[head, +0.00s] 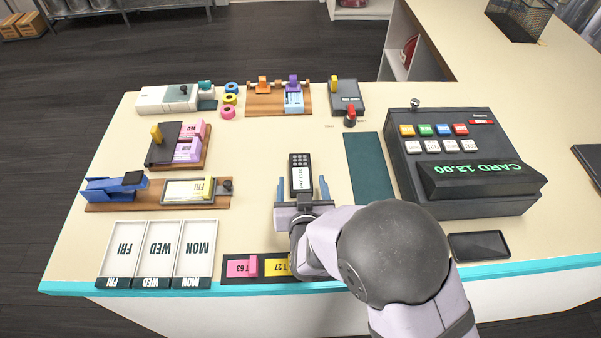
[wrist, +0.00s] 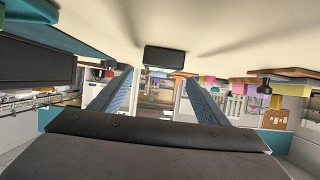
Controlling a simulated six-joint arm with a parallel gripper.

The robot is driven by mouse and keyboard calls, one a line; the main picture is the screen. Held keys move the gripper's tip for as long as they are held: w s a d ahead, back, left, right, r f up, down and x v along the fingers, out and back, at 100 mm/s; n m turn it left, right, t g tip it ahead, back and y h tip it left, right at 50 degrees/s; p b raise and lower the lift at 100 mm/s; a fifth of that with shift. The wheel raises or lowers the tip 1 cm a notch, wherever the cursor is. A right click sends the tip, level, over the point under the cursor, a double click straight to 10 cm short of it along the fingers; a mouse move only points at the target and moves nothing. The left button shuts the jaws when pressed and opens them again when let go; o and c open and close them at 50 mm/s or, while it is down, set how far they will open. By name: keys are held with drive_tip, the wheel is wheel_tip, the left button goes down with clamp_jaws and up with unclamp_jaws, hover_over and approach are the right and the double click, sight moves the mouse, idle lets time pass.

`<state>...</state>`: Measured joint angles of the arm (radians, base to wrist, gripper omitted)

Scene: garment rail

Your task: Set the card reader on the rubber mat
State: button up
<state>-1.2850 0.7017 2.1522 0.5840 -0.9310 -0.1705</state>
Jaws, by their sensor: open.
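The card reader (head: 301,168), a small dark handset with a keypad and a white label, lies on the cream counter in the head view. My gripper (head: 302,188) is open, with its blue fingers apart on the left and right of the reader's near part. In the wrist view, which looks upside down, the dark end of the reader (wrist: 165,57) shows between and beyond the fingertips (wrist: 160,78). Whether the fingers touch it cannot be told. The rubber mat (head: 369,169), a dark teal rectangle, lies bare to the right of the reader.
A till (head: 455,190) reading "CARD 13.00" stands right of the mat. A dark box with yellow and red knobs (head: 346,97) is behind. Day-marked trays (head: 155,252), a ticket strip (head: 243,267) and a blue stapler-like tool (head: 115,187) lie left. Clear counter separates reader and mat.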

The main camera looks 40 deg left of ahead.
sight(300, 170)
drive_tip(key=shift+w+a, duration=0.1)
drive_tip(key=shift+f+p+x, duration=0.2)
drive_tip(key=shift+p+x, duration=1.1)
drive_tip(key=shift+x, duration=1.2)
drive_tip(key=c, duration=1.4)
drive_tip(key=shift+r, duration=0.25)
drive_tip(key=shift+r+b, duration=1.15)
drive_tip(key=shift+r, duration=3.7)
